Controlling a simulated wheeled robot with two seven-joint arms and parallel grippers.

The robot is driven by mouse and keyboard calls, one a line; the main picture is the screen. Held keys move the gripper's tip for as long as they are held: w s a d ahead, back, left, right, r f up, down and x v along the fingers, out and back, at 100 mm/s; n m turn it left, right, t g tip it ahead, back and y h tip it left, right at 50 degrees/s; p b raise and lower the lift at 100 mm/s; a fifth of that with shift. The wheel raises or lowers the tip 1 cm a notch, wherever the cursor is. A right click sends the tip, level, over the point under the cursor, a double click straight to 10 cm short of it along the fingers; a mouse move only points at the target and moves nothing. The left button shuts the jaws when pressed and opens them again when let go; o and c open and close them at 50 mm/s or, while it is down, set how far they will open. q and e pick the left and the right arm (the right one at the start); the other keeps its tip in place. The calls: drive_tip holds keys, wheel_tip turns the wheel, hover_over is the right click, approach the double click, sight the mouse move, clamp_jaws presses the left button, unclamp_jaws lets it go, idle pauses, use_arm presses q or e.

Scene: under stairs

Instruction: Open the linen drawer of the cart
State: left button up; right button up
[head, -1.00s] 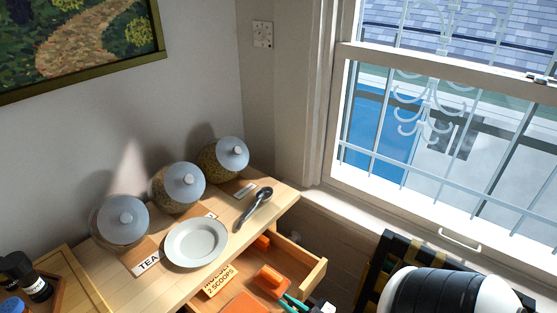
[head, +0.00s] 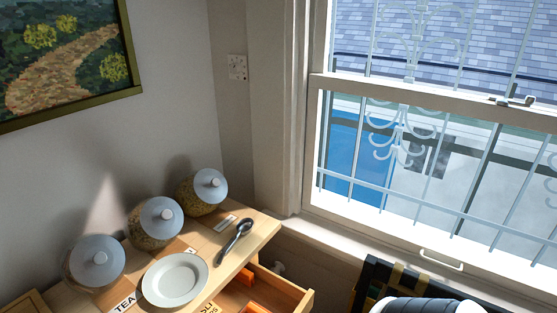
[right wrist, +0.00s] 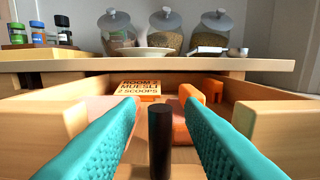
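The wooden cart (head: 215,243) has a drawer (head: 293,294) pulled partly out below its top; I see no linen label on it. In the right wrist view the open drawer shows its side walls (right wrist: 280,125), orange items (right wrist: 189,118) and a card (right wrist: 140,88) reading "ROOM 2 MUESLI 2 SCOOPS". My right gripper (right wrist: 163,103), with teal fingers, is open at the drawer's front. A dark upright cylinder (right wrist: 160,140), perhaps its handle, stands between the fingers with gaps both sides. The head view does not show my left gripper.
On the cart top stand several lidded jars (head: 156,222), a white plate (head: 175,279) and a dark spoon (head: 236,240). Spice bottles (right wrist: 38,33) stand at the left. A wall and window (head: 430,170) lie behind. A dark, yellow-striped object (head: 375,272) is right of the drawer.

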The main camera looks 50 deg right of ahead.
drive_tip(key=s+b, duration=0.3)
drive_tip(key=s, duration=0.8)
drive_tip(key=shift+s+d, duration=0.35)
drive_tip(key=shift+d, duration=0.1)
drive_tip(key=s+a+f+g, duration=0.1)
drive_tip(key=f+g, duration=0.2)
drive_tip(key=f, duration=0.5)
drive_tip(key=s+a+f+g+h, duration=0.1)
drive_tip(key=a+f+g, duration=0.15)
drive_tip(key=f, duration=0.55)
drive_tip(key=s+a+f+g, duration=0.1)
drive_tip(key=f+g, duration=0.2)
drive_tip(key=f, duration=0.6)
drive_tip(key=s+a+f+g, duration=0.3)
drive_tip(key=s+f+g, duration=0.1)
drive_tip(key=f, duration=0.2)
drive_tip(key=s+a+f+n+g, duration=0.1)
drive_tip(key=s+a+f+g, duration=0.3)
drive_tip(key=f, duration=0.2)
drive_tip(key=shift+s+n, duration=0.25)
drive_tip(key=shift+n, duration=0.05)
drive_tip(key=shift+g, duration=0.25)
